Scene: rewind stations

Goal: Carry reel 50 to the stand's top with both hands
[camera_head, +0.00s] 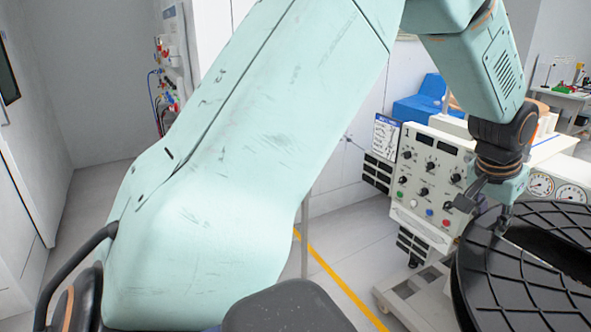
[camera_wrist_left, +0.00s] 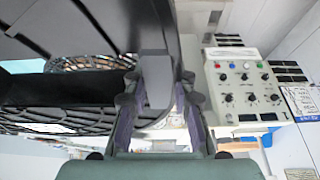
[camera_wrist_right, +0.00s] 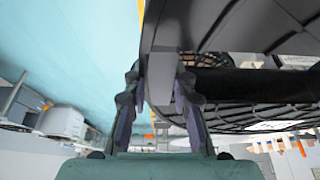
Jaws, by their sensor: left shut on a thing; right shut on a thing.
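A large black ribbed reel (camera_head: 520,290) fills the lower right of the head view, partly cut off by the picture's edge. My left gripper (camera_head: 503,222) reaches down onto it and is shut on its flange; its fingers also show in the left wrist view (camera_wrist_left: 155,90). The reel's dark spoked flange (camera_wrist_left: 70,120) is close there. In the right wrist view my right gripper (camera_wrist_right: 162,88) is shut on the rim of the same kind of dark spoked reel (camera_wrist_right: 250,117). The reel's number and the stand's top cannot be made out.
A control panel (camera_head: 432,178) with knobs and buttons stands behind the reel, above a pale wheeled base (camera_head: 415,300). Gauges (camera_head: 553,187) are right of it. Yellow tape (camera_head: 338,282) marks the open floor. My own arm hides much of the middle.

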